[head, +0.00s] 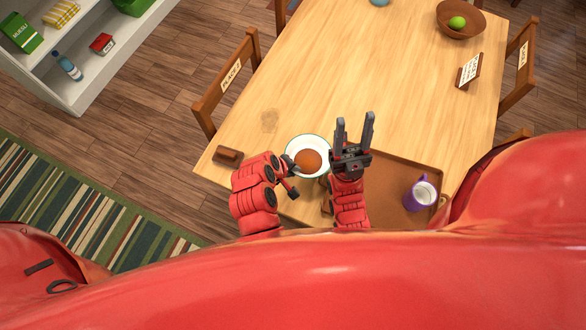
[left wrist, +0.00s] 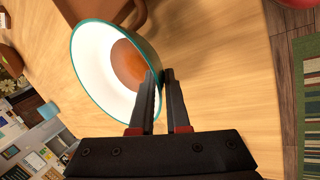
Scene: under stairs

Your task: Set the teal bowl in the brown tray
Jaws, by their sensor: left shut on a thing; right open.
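The teal bowl (head: 294,149) has a white inside and a thin teal rim, and a round orange-brown thing (head: 311,160) lies in it. My left gripper (head: 289,172) is shut on the near left side of the bowl. In the left wrist view the fingers (left wrist: 158,90) pinch the wall of the bowl (left wrist: 91,56), which looks tilted there. The brown tray (head: 402,164) lies on the table to the right of the bowl, partly hidden by my right arm and body. My right gripper (head: 354,136) is open and empty, between the bowl and the tray's middle.
A purple mug (head: 411,197) stands in the tray's right part. A small brown block (head: 228,155) lies left of the bowl on the wooden table (head: 330,70). A wooden bowl (head: 447,26) with a green fruit and a sign (head: 469,71) stand farther back. Chairs flank the table.

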